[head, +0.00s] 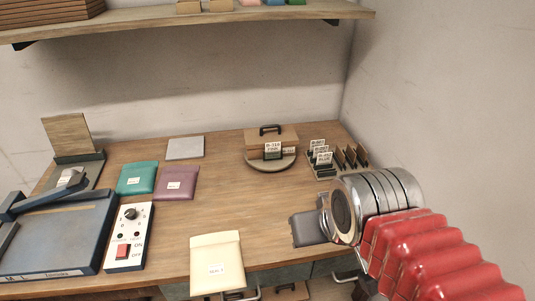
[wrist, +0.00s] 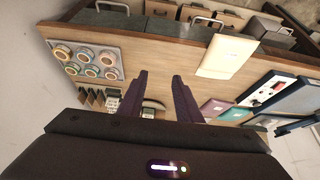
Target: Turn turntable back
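The turntable is a round light disc (head: 270,165) at the back of the bench in the head view. A brown box with a dark handle (head: 271,136) stands on it, with a small printed label on its near side. In the wrist view, which looks upside down, part of the turntable or its load (wrist: 152,108) shows small between my fingers, partly cut off by the gripper body. My gripper (wrist: 159,78) has two dark purple fingers spread apart with nothing between their tips. In the head view only my silver wrist, red sleeve and a dark grey block show; the fingers are hidden.
A card rack (head: 337,160) stands close right of the turntable. A tray of several round tins (wrist: 85,60) shows in the wrist view. Teal (head: 137,178) and purple (head: 176,182) pouches, a cream envelope (head: 217,260) and a switch box (head: 129,237) lie left. A shelf (head: 190,17) overhangs the back.

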